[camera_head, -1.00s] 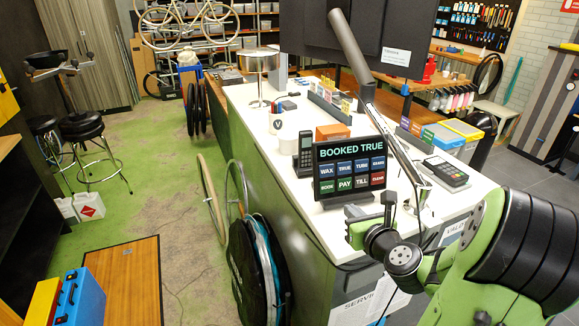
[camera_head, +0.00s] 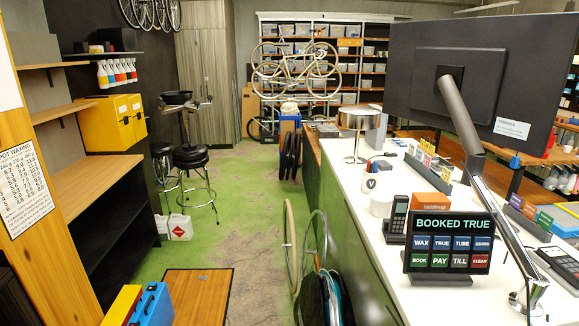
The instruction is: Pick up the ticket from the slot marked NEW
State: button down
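A low rack (camera_head: 436,173) with several upright tickets or cards (camera_head: 424,156) stands on the white counter, left of the monitor arm. A second row of coloured cards (camera_head: 527,210) stands further right, behind the monitor arm. The lettering on both is too small to read, so I cannot tell which slot is marked NEW. My gripper is not in view.
A counter (camera_head: 362,205) holds a BOOKED TRUE keypad (camera_head: 448,242), a phone (camera_head: 397,218), a lamp (camera_head: 357,120) and a large monitor (camera_head: 480,80) on a slanted arm. Wheels lean at its left side. Green floor (camera_head: 250,215) lies clear towards the back.

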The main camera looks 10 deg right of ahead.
aim_at(446, 175)
jog(key=z, duration=1.25)
jog(key=i+l+z, duration=0.3)
jog(key=l, duration=0.3)
jog(key=i+l+z, duration=0.25)
jog(key=l, duration=0.4)
jog(key=i+l+z, duration=0.3)
jog(key=l, duration=0.2)
jog(key=i+l+z, duration=0.3)
jog(key=i+u, duration=0.15)
jog(key=i, duration=0.4)
jog(key=i+l+u, duration=0.15)
jog(key=i, duration=0.35)
jog(key=i+l+u, duration=0.15)
jog(key=i, duration=0.35)
jog(key=i+l+u, duration=0.15)
jog(key=i+l, duration=0.15)
jog(key=i, duration=0.25)
jog(key=i+j+u, duration=0.1)
jog(key=i+u, duration=0.6)
jog(key=u, duration=0.15)
jog(key=i+l+u, duration=0.1)
jog(key=i+u, duration=0.3)
jog(key=i+l+u, duration=0.2)
jog(key=u, duration=0.25)
jog(key=i, duration=0.05)
